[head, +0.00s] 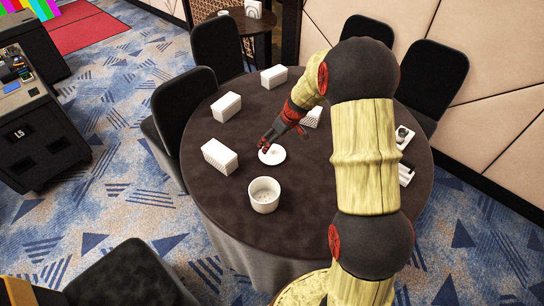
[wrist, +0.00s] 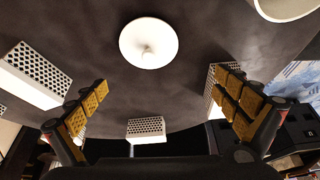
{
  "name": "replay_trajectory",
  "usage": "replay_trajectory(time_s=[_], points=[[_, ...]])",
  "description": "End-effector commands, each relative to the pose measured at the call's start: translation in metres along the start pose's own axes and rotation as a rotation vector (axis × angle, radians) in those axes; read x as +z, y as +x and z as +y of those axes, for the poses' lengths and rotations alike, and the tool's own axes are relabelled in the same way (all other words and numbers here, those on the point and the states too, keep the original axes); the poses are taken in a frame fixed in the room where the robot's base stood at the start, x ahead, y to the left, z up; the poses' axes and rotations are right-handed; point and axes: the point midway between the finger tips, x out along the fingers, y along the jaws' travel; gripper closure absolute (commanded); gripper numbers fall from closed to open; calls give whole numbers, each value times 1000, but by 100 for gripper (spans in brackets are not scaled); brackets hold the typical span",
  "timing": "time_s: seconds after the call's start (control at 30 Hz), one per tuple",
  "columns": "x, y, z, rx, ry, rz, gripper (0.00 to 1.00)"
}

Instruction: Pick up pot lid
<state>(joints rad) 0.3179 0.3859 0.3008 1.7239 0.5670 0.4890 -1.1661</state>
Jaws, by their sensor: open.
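The white round pot lid (head: 273,156) lies flat on the dark round table (head: 330,215), behind a white open pot (head: 264,196). In the wrist view the lid (wrist: 149,43) shows a small knob at its middle. My gripper (head: 266,144) hangs just above and behind the lid in the head view. In the wrist view its two fingers (wrist: 167,107) are spread wide with nothing between them, and the lid lies beyond the fingertips. A part of the pot (wrist: 285,8) shows at the top right corner of the wrist view.
White perforated blocks (head: 219,156) stand around the lid on the left and far sides of the table. Another block (wrist: 35,74) is near the left finger. Black chairs (head: 185,112) surround the table.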

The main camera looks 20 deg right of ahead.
Motion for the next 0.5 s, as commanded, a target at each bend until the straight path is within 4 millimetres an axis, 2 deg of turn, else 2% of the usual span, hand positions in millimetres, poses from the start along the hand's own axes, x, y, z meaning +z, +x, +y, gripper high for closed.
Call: replay_trajectory(time_s=[0.03, 0.1, 0.5], points=[[5, 14, 6, -2, -1, -4, 0], [8, 25, 13, 0, -7, -4, 0], [12, 66, 18, 0, -12, -7, 0]])
